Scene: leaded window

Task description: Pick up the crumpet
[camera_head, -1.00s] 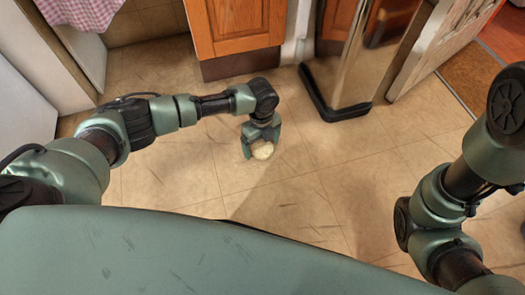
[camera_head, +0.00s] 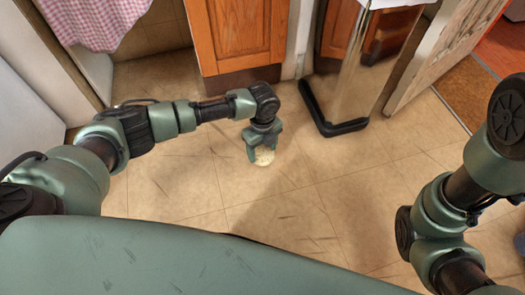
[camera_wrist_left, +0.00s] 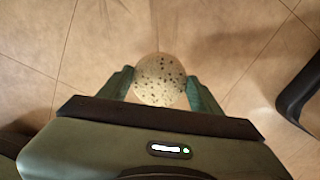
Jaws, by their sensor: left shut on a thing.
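The crumpet (camera_head: 264,156) is a pale, round, speckled disc held over the tiled floor in the middle of the head view. My left gripper (camera_head: 264,152) is shut on it, with a green finger on either side. In the left wrist view the crumpet (camera_wrist_left: 159,80) sits between the two fingers of my left gripper (camera_wrist_left: 160,88), its pitted face showing. Its near edge is hidden by the gripper body. My right arm shows at the right edge of the head view, but its gripper is out of the frame.
A wooden cabinet (camera_head: 236,35) stands behind the gripper. A shiny bin-like unit with a black base (camera_head: 335,122) stands to its right, beside an open white door (camera_head: 440,55). A checked pink cloth (camera_head: 95,20) hangs at upper left. The tiled floor (camera_head: 190,185) around the gripper is clear.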

